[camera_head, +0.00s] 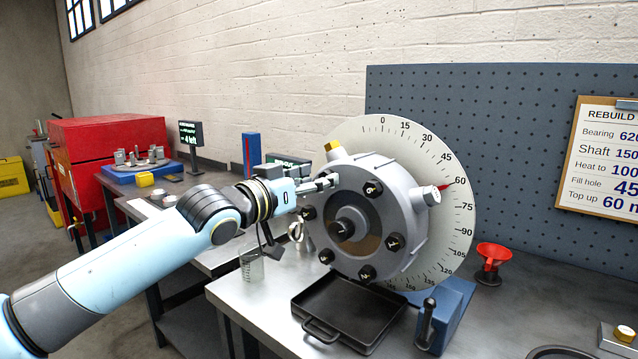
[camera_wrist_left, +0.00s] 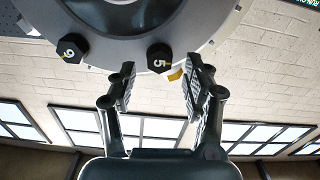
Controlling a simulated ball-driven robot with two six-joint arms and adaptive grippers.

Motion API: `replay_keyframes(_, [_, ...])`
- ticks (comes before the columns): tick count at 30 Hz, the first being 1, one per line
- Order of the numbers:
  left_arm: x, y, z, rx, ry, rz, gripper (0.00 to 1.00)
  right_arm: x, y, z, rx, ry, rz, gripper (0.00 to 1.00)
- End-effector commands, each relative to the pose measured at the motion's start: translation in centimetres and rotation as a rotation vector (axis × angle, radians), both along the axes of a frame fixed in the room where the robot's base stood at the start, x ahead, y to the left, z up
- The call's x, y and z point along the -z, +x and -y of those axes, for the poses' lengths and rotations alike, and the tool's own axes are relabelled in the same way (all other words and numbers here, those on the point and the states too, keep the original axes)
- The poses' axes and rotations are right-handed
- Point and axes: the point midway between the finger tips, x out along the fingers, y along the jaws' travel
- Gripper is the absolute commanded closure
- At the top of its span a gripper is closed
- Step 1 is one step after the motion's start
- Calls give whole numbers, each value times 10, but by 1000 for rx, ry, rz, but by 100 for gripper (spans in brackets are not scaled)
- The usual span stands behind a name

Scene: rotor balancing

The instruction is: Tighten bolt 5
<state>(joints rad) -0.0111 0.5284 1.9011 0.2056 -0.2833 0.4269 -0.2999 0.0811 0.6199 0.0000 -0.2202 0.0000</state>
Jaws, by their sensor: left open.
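Bolt 5 (camera_wrist_left: 159,58) is a black hex head marked 5 on the face of the grey round housing (camera_head: 405,205). In the left wrist view it lies between and just beyond the fingertips, with a gap on each side. My left gripper (camera_head: 322,184) is open and empty, its fingers pointing at the upper left of the housing face. Its fingers show on both sides in the left wrist view (camera_wrist_left: 160,82). In the head view the gripper seems to cover bolt 5. Bolt 6 (camera_wrist_left: 72,47) sits to the left in the left wrist view. My right gripper is not in view.
A numbered dial (camera_head: 458,215) stands behind the housing. A black tray (camera_head: 350,305) lies below it on the bench (camera_head: 255,300).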

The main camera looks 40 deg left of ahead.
Motion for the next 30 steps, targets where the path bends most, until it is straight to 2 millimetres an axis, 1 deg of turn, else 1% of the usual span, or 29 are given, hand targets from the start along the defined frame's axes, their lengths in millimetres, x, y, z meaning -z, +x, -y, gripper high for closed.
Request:
replay_keyframes(3, [0, 10, 1, 1, -1, 1, 50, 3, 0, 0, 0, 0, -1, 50])
replay_keyframes(6, [0, 13, 2, 2, 0, 1, 50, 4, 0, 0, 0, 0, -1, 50])
replay_keyframes(14, [0, 14, 2, 2, 1, 0, 50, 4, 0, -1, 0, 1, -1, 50])
replay_keyframes(25, [0, 13, 2, 2, 1, -1, 98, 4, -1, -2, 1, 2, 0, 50])
replay_keyframes(26, [0, 13, 2, 2, 1, -1, 100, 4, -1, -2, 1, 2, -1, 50])
replay_keyframes(30, [0, 13, 2, 2, 5, 0, 100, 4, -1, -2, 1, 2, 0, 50])
